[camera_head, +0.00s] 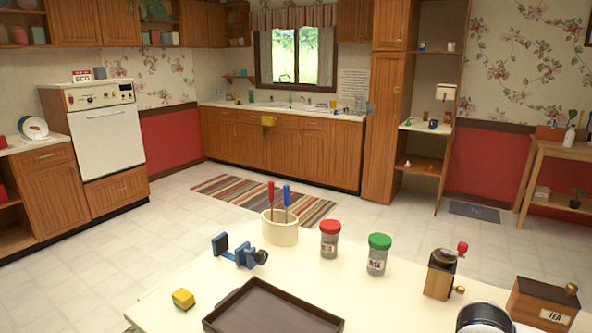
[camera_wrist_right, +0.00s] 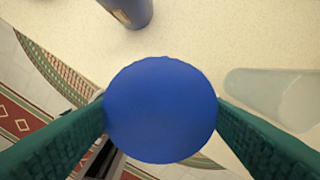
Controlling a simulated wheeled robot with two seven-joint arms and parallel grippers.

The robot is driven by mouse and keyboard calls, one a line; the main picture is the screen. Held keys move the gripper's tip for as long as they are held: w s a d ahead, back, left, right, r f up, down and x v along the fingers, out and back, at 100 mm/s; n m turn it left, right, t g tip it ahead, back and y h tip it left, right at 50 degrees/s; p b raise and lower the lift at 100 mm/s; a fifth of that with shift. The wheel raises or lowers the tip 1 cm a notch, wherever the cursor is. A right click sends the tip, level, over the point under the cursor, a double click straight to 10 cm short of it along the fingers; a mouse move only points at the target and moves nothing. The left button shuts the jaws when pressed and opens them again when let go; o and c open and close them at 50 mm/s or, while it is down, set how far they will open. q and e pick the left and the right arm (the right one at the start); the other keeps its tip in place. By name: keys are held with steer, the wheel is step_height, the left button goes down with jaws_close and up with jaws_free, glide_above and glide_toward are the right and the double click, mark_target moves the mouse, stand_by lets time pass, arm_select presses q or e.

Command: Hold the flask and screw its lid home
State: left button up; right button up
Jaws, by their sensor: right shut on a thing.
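In the right wrist view a blue round lid (camera_wrist_right: 160,105) faces the camera and fills the middle. My right gripper (camera_wrist_right: 161,118) has a green-padded finger on each side of it and is shut on it. Whatever is below the lid is hidden, so I cannot tell whether it sits on a flask. A translucent pale vessel (camera_wrist_right: 275,97) lies or stands to its right, apart from the fingers. No blue lid or gripper shows in the head view; my left gripper is in neither view.
A blue container (camera_wrist_right: 127,10) is at the wrist view's top.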

steer(key=shift+s+a+r+m, duration=0.15)
steer(key=shift+s+m, duration=0.1)
steer(key=shift+m, duration=0.3)
steer(key=shift+s+a+f+m, duration=0.1)
steer(key=shift+s+m, duration=0.1)
steer(key=shift+m, duration=0.35)
steer(key=shift+n, duration=0.6)
steer(key=shift+a+r, duration=0.1)
steer(key=shift+a, duration=2.15)
